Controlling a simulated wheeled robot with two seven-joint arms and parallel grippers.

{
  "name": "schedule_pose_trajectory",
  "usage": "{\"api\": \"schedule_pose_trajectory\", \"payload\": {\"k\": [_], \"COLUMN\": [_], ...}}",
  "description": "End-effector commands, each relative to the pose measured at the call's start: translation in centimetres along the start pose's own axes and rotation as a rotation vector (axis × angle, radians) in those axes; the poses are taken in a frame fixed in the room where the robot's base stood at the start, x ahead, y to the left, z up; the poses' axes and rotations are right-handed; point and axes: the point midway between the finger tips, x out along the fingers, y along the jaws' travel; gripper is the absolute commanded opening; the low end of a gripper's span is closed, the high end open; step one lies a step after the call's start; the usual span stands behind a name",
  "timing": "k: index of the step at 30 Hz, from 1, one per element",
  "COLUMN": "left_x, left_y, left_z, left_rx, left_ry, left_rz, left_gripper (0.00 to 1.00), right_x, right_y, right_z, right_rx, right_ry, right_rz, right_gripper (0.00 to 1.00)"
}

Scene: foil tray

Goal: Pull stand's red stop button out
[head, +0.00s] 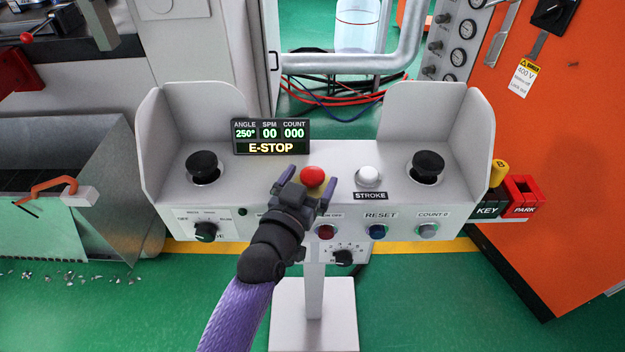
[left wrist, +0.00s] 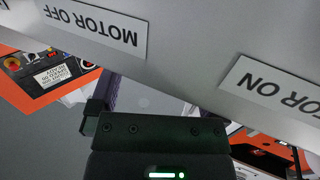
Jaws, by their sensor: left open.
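The stand's red stop button (head: 312,176) is a round red mushroom head on a yellow base on the top face of the grey control stand (head: 335,203). My left gripper (head: 308,187) is at the button, its two fingers open on either side of it in the head view. Whether they touch the button I cannot tell. In the left wrist view the stand's panel shows close up with the label MOTOR OFF (left wrist: 95,28) and part of another label, and the button is not visible. My right gripper is in neither view.
A display (head: 271,137) reads E-STOP. Black knobs (head: 203,166) (head: 426,166) stand near both side shields, with a white STROKE button (head: 369,176) to the right. The front panel has a red button (head: 326,232), a blue RESET button (head: 377,232) and selectors.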

Motion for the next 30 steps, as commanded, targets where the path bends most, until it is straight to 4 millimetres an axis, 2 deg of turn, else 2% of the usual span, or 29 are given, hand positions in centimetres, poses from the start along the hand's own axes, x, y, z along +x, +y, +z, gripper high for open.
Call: {"api": "schedule_pose_trajectory", "payload": {"k": [5, 13, 14, 27, 30], "left_x": [1.5, 1.6, 1.6, 1.6, 1.6], "left_y": [0.0, 0.0, 0.0, 0.0, 0.0], "left_z": [0.1, 0.0, 0.0, 0.1, 0.1], "left_rx": [0.0, 0.0, 0.0, 0.0, 0.001], "left_ry": [-0.002, -0.002, -0.002, -0.003, -0.003], "left_rz": [0.0, 0.0, 0.0, 0.0, 0.0], "left_gripper": [0.97, 0.97, 0.93, 0.0, 0.0], "right_x": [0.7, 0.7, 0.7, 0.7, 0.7], "right_y": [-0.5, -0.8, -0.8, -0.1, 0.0], "right_z": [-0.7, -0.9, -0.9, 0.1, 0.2], "right_rx": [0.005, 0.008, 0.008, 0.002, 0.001], "right_ry": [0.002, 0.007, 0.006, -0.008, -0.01], "right_rz": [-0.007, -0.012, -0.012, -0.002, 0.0], "right_gripper": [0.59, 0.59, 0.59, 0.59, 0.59]}}
